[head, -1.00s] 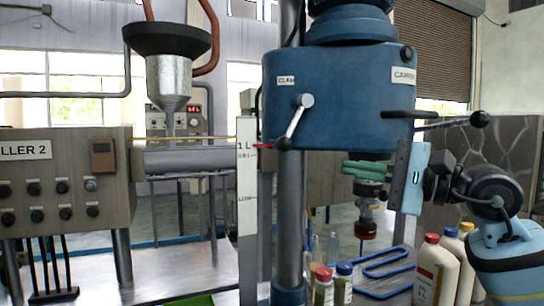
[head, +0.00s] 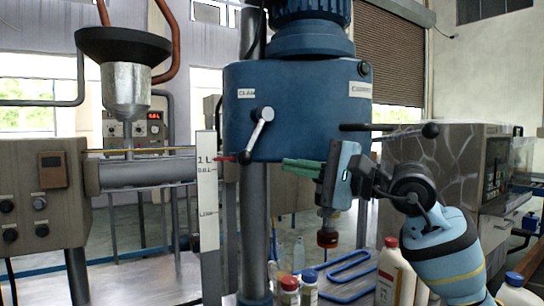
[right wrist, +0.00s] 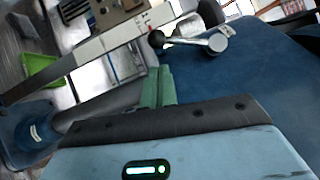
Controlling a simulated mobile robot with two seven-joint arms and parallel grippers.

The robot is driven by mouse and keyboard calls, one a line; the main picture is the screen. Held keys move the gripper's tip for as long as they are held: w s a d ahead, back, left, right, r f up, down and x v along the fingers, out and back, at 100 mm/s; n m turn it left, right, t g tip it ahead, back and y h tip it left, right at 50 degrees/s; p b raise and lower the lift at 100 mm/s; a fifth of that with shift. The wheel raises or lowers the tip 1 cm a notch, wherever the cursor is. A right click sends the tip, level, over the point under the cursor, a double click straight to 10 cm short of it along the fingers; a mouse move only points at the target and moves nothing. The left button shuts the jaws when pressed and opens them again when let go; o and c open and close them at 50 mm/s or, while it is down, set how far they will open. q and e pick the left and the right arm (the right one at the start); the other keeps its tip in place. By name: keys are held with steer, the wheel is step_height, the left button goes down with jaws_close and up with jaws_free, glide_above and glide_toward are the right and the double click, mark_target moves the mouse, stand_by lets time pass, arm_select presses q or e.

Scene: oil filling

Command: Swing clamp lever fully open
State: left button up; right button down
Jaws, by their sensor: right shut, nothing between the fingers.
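The clamp lever (head: 256,135) is a silver handle with a black ball knob, on the front of the blue machine head (head: 300,105). It slants down to the left from its round pivot, below a small white label. My right gripper (head: 287,163) is shut and empty; its green fingers point left, just below the head's lower edge and to the right of the knob. In the right wrist view the shut fingers (right wrist: 157,72) point towards the lever (right wrist: 185,42), with a visible gap to the black knob. My left gripper is not in view.
A white level scale (head: 207,190) with a red pointer stands left of the column (head: 252,225). A black-knobbed handle (head: 400,129) sticks out right of the head. Bottles (head: 393,275) stand below. A green tray (right wrist: 42,68) lies in the right wrist view.

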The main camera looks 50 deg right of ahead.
mark_target(255, 136)
steer(key=x, duration=0.2)
steer(key=p+x, duration=0.1)
steer(key=shift+w+a+r+p, duration=0.1)
steer(key=shift+w+r+p, duration=0.15)
steer(key=shift+w+p, duration=0.1)
steer(key=shift+p+x, duration=0.3)
steer(key=shift+x, duration=0.6)
steer(key=shift+f, duration=0.25)
